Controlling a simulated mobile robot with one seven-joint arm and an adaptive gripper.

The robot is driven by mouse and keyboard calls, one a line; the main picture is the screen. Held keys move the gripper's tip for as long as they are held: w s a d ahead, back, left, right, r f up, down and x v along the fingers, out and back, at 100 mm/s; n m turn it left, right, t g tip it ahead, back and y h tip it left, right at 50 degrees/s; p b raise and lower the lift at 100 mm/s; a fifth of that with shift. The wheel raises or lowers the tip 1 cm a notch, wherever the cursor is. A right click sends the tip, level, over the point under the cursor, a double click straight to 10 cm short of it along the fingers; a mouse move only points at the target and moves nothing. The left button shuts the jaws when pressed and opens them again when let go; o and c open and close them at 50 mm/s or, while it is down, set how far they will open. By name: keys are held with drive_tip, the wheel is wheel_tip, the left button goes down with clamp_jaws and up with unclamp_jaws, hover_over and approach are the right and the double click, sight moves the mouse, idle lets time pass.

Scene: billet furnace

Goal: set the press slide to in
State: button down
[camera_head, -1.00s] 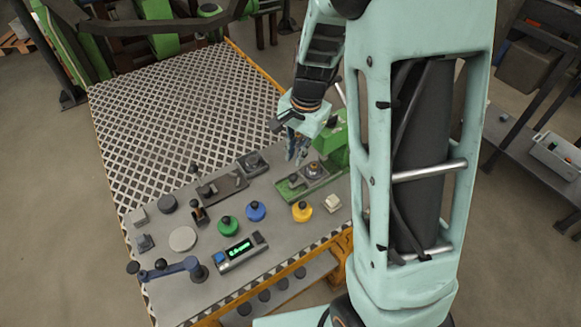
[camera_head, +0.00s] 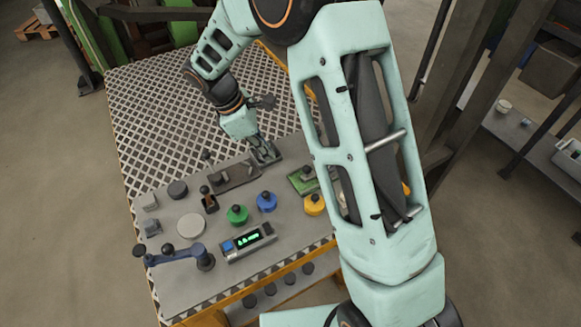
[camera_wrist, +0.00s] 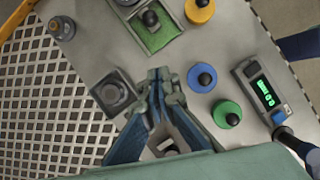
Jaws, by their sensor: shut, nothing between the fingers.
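A green-bedded slide with a dark knob, which looks like the press slide (camera_head: 297,182), is on the grey panel, partly hidden behind my arm in the head view. In the wrist view its green bed (camera_wrist: 163,38) and black knob show at the top. I cannot tell whether it is in or out. My gripper (camera_head: 266,150) is shut and empty, left of and behind this slide, over or beside a dark square socket. In the wrist view my fingertips (camera_wrist: 162,75) are below the green bed, apart from it, with the square socket (camera_wrist: 112,93) to their left.
Green (camera_head: 237,215), blue (camera_head: 267,202) and yellow (camera_head: 314,206) knobs stand in front. A lit display box (camera_head: 248,242) and a blue lever (camera_head: 175,257) are nearer the front edge. A grey slide (camera_head: 236,176) lies left of my gripper. The perforated tabletop (camera_head: 160,110) behind is clear.

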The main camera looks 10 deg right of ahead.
sight(313, 171)
drive_tip(key=x, duration=0.9)
drive_tip(key=shift+d+f, duration=0.1)
drive_tip(key=shift+f, duration=0.2)
drive_tip(key=d, duration=0.3)
drive_tip(key=shift+d+p, duration=0.15)
drive_tip(key=shift+p, duration=0.2)
drive_tip(key=shift+d+f, duration=0.1)
drive_tip(key=shift+d, duration=0.3)
drive_tip(key=shift+w+d, duration=0.25)
drive_tip(key=shift+d, duration=0.4)
drive_tip(key=shift+w+d, duration=0.3)
drive_tip(key=shift+d, duration=0.35)
drive_tip(key=shift+w+d, duration=0.25)
drive_tip(key=shift+d, duration=0.4)
